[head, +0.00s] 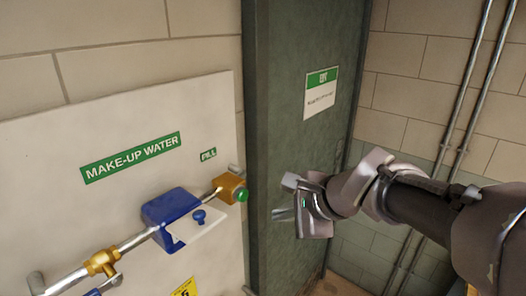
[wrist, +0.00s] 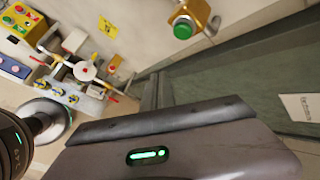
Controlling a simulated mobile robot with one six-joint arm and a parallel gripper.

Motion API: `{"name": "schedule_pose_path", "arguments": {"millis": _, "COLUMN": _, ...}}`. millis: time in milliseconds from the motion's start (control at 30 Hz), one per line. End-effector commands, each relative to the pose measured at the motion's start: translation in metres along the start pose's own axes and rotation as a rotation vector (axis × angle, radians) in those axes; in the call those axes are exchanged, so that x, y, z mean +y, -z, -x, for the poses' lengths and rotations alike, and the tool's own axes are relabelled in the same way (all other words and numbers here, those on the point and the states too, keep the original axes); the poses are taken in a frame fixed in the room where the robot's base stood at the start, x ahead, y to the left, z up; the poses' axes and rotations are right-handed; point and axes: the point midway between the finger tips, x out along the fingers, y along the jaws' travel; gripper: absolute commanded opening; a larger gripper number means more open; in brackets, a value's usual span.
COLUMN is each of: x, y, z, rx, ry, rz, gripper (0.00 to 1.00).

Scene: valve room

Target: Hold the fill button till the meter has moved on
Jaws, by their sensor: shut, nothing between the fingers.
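The fill button (head: 241,196) is a round green button on the end of a brass block (head: 228,184), below the small green FILL label (head: 208,154). The button also shows at the top of the wrist view (wrist: 184,28). The meter (head: 172,210) is a blue housing with a pale face on the pipe, left of the button; its reading cannot be made out. My gripper (head: 285,198) is shut and empty, to the right of the button, in front of the dark green door or panel. It looks apart from the button.
A pipe with a brass valve (head: 102,262) runs along the white MAKE-UP WATER board (head: 60,150). A dark green upright (head: 265,120) stands just right of the button. Wall pipes (head: 462,120) are at the right. The wrist view shows more valves (wrist: 85,70) and a button panel (wrist: 22,18).

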Motion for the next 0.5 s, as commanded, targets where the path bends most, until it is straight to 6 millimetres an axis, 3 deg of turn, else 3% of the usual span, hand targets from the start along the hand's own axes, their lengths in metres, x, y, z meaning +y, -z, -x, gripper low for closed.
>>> {"name": "schedule_pose_path", "arguments": {"millis": 500, "x": -0.031, "y": -0.032, "z": -0.043, "rx": 0.000, "ry": -0.001, "rz": 0.002, "gripper": 0.00}}
